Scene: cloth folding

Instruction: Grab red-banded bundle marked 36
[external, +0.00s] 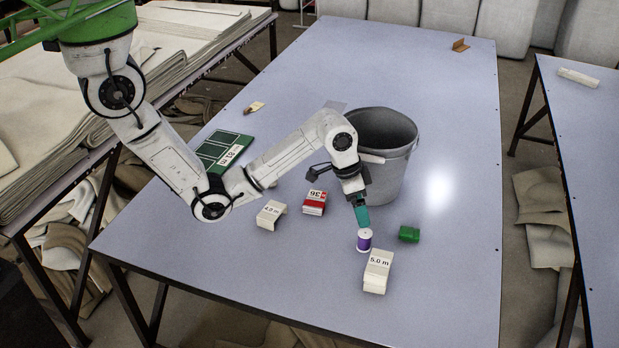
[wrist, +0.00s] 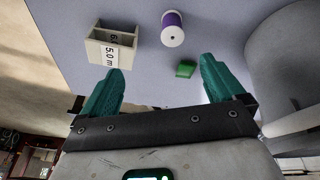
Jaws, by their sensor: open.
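The red-banded bundle marked 36 (external: 314,203) lies on the table, left of my gripper in the external view. It is white with a red band and a label reading 36. It does not show in the wrist view. My gripper (external: 362,218) is right of the bundle, above the table by the purple spool (external: 364,240). In the wrist view my gripper (wrist: 160,85) has its two teal fingers spread wide, with nothing between them. The bundle is apart from the fingers.
A cream bundle marked 5.0 m (external: 377,272) and a green block (external: 409,234) lie near the spool. Another cream bundle (external: 271,214) lies left of the red-banded one. A grey bucket (external: 390,165) stands behind my wrist. A green board (external: 222,150) lies at left.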

